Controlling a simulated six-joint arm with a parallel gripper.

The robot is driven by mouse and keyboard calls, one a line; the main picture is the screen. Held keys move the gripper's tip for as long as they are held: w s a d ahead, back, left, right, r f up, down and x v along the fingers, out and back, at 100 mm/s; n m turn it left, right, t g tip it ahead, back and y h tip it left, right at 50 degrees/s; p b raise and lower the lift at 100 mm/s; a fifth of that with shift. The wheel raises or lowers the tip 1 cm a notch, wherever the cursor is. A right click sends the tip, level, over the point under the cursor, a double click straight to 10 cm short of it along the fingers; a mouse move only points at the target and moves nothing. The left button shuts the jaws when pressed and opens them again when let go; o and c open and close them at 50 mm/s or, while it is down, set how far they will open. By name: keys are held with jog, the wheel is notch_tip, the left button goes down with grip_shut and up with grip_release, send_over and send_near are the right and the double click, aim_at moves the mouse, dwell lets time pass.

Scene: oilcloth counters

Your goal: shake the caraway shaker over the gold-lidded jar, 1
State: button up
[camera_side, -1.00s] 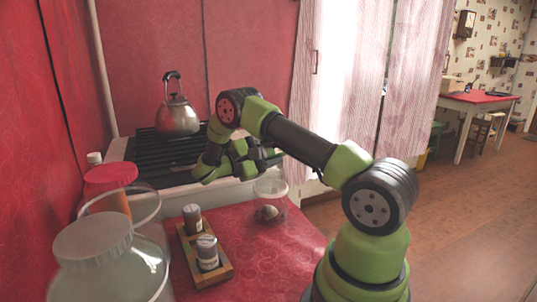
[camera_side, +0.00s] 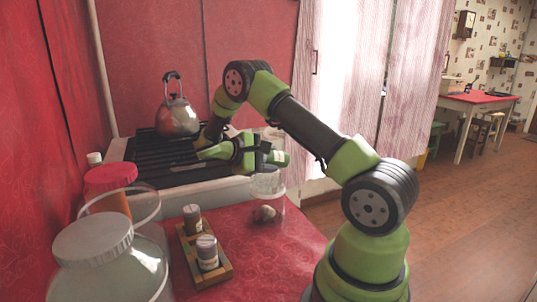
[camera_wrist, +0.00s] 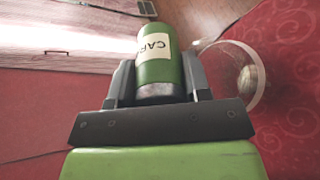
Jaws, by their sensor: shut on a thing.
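My gripper (camera_side: 268,156) is shut on the green caraway shaker (camera_side: 280,158), which lies tipped nearly on its side above the counter. In the wrist view the shaker (camera_wrist: 155,60) sits between both fingers of my gripper (camera_wrist: 159,80), and its cream label shows the letters "CAR". A clear glass jar (camera_side: 268,187) stands on the red counter just below the shaker, with a pale round thing inside. In the wrist view the jar (camera_wrist: 257,92) is right of the shaker. I see no gold lid on it.
A wooden rack (camera_side: 222,270) holds two small shakers left of the glass jar. A red-lidded jar (camera_side: 110,176) and a large pale-lidded glass jar (camera_side: 92,238) stand at the left. A steel kettle (camera_side: 177,118) stands on the black stove grate (camera_side: 150,160) behind.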

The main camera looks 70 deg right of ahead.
jog(key=shift+a+f+t+y, duration=0.1)
jog(key=shift+f+t+y, duration=0.1)
jog(key=shift+t+y, duration=0.35)
jog(key=shift+a+f+t+y, duration=0.1)
jog(key=shift+f+t+y, duration=0.1)
jog(key=shift+t+y, duration=0.3)
jog(key=shift+c, duration=1.3)
jog(key=r+t+y, duration=0.1)
jog(key=r, duration=0.1)
jog(key=r+t+y, duration=0.1)
jog(key=r+y, duration=0.1)
jog(key=w+r+t+y, duration=0.1)
jog(key=r+t, duration=0.1)
jog(key=shift+a, duration=0.35)
grip_shut()
jog(key=shift+s+d+r+m+t+y, duration=0.15)
jog(key=shift+r+m+t+y, duration=0.25)
jog(key=shift+r+t+y, duration=0.45)
jog(key=t+y, duration=0.1)
jog(key=r+t+y, duration=0.1)
jog(key=t, duration=0.1)
jog(key=shift+r+y, duration=0.2)
jog(key=shift+y, duration=0.2)
